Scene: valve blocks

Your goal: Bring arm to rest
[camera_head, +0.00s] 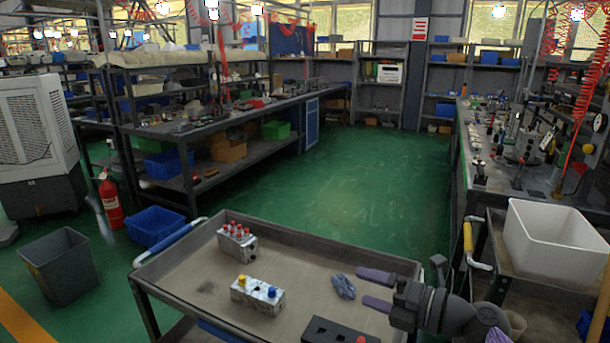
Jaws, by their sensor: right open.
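My right gripper (366,288) reaches in from the lower right over the right side of the cart (186,286). Its two purple-grey fingers are apart, with nothing between them, and point left. A second valve block with several red caps (237,243) stands farther back. A small blue-grey part (343,286) lies just left of the fingertips. My left gripper is not seen.
A black fixture (338,332) sits at the cart's front edge, partly cut off. A white bin (555,245) stands on another cart at the right. A cluttered workbench (480,160) is behind it. The green floor (365,180) beyond the cart is clear.

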